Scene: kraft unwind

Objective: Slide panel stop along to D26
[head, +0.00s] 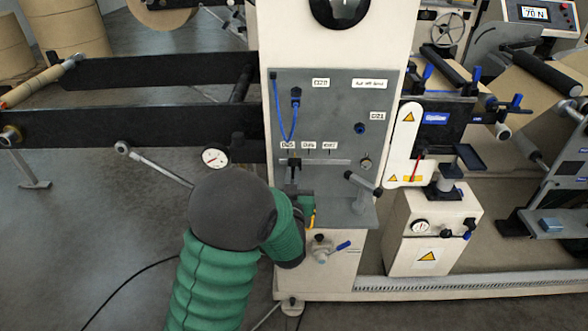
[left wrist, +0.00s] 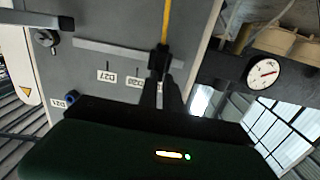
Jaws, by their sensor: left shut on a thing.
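The panel stop (head: 293,163) is a small dark block on a pale horizontal rail (head: 330,162) of the grey panel (head: 345,100). It sits at the rail's left end, under the leftmost label (head: 288,145). The D26 label (head: 309,145) is to its right. In the left wrist view, the stop (left wrist: 159,60) is at the rail (left wrist: 115,52), beside the D26 label (left wrist: 135,82). My left gripper (head: 293,184) is shut on the stop from below; its dark fingers (left wrist: 160,92) partly hide it. My right gripper is not in view.
The D27 label (head: 330,145) is farther right along the rail. A grey lever (head: 362,184) sticks out of the panel at lower right. A blue cable (head: 285,125) hangs above the rail. A round gauge (head: 215,157) is left of the panel.

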